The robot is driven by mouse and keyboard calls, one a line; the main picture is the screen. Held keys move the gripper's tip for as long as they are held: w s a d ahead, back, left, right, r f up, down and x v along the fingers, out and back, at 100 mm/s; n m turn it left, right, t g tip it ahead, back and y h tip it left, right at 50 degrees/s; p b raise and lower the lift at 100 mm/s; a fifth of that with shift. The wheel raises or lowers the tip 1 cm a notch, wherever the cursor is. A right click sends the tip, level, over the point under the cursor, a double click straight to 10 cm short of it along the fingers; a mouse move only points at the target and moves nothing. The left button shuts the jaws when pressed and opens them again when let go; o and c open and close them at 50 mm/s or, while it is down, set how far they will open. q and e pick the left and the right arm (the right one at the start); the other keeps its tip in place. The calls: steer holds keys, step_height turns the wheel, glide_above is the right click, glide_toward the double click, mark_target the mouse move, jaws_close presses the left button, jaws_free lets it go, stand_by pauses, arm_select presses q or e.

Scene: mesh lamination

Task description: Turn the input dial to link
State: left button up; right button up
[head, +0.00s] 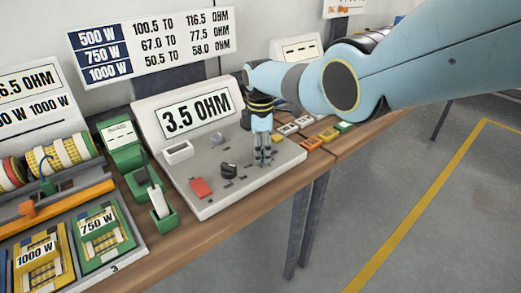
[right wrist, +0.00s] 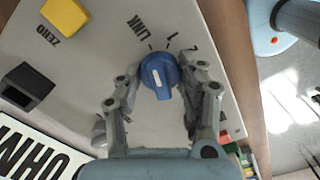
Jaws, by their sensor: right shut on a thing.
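The blue round input dial (right wrist: 160,76) sits on the pale meter panel in the right wrist view. The LINK label (right wrist: 138,26) is printed above and left of the dial, with short dark tick marks between. My right gripper (head: 263,162) points down at the panel in the head view. Its two fingers stand on either side of the dial and are shut on it. In the head view the fingers hide the dial. My left gripper is not in view.
The meter panel (head: 240,182) shows a 3.5 OHM display (head: 193,113). It carries a black knob (head: 229,171), a red block (head: 201,188) and a white box (head: 178,152). Green holders stand to its left, and small coloured pieces lie to its right. Open floor lies right of the bench.

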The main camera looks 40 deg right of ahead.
steer(key=shift+w+r+n, duration=0.1)
steer(key=shift+n, duration=0.6)
steer(key=o, duration=1.1)
steer(key=shift+o, duration=0.2)
step_height(320, 180, up, 12)
